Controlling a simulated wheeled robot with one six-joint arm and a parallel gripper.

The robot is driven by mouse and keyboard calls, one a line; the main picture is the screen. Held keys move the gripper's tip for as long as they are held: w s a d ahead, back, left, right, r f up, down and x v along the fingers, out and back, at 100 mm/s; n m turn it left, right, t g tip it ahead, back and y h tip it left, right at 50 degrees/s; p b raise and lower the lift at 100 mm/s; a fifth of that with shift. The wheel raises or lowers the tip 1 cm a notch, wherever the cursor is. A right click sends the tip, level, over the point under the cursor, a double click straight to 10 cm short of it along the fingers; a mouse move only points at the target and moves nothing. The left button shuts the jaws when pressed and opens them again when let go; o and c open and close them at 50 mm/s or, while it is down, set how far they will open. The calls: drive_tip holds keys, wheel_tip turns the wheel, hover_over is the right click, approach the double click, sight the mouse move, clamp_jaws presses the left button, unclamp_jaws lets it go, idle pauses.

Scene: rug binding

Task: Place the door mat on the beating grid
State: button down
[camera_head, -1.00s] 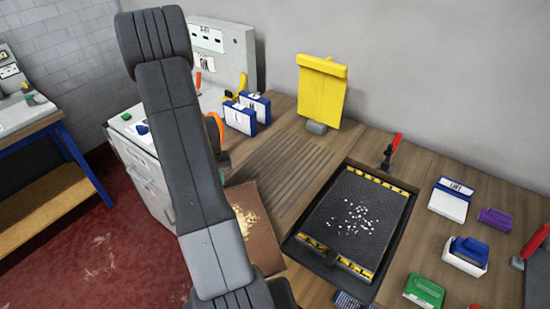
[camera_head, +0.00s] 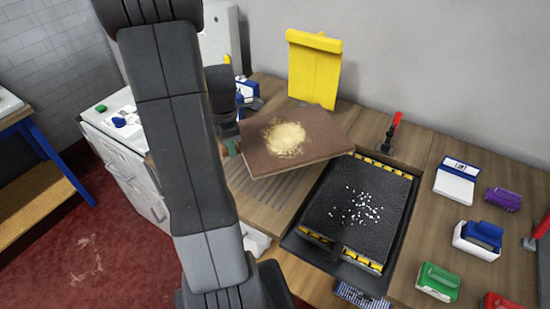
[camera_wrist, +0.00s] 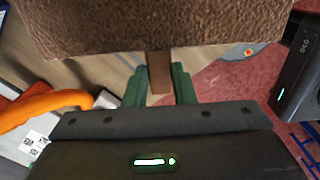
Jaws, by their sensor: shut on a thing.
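The door mat (camera_head: 325,140) is a brown slab with a heap of tan grit on top. It is held raised and slightly tilted above the beating grid (camera_head: 262,200), a slotted patch of the wooden bench, and hides its far part. My gripper (camera_head: 232,148) is at the mat's left edge in the head view, partly behind my arm. In the wrist view, the green fingers of my gripper (camera_wrist: 158,88) are shut on a brown tab of the mat (camera_wrist: 150,30). I cannot tell whether the mat touches the bench.
A black tray (camera_head: 292,246) with yellow-striped edges and white specks lies right of the grid. A yellow stand (camera_head: 315,72) is behind the mat. A red-handled tool (camera_head: 391,130), a blue-white box (camera_head: 457,180) and several brushes are at the right.

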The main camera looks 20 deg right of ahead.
sight(247, 185)
drive_tip(key=shift+s+d+f+n+b, duration=0.2)
drive_tip(key=shift+s+d+f+n, duration=0.4)
drive_tip(key=shift+f+n, duration=0.95)
drive_tip(key=shift+s+d+f+n+b, duration=0.25)
drive_tip(key=shift+s+f+n, duration=0.65)
drive_tip(key=shift+f, duration=1.2)
drive_tip(key=shift+s+d+f+n+b, duration=0.15)
drive_tip(key=shift+s+d+f+n, duration=0.35)
drive_tip(key=shift+f+n, duration=1.1)
drive_tip(key=c, duration=1.2)
unclamp_jaws()
drive_tip(key=shift+f+m, duration=0.25)
drive_tip(key=shift+r, duration=0.15)
wheel_tip(247, 185, up, 12)
drive_tip(key=shift+c, duration=0.5)
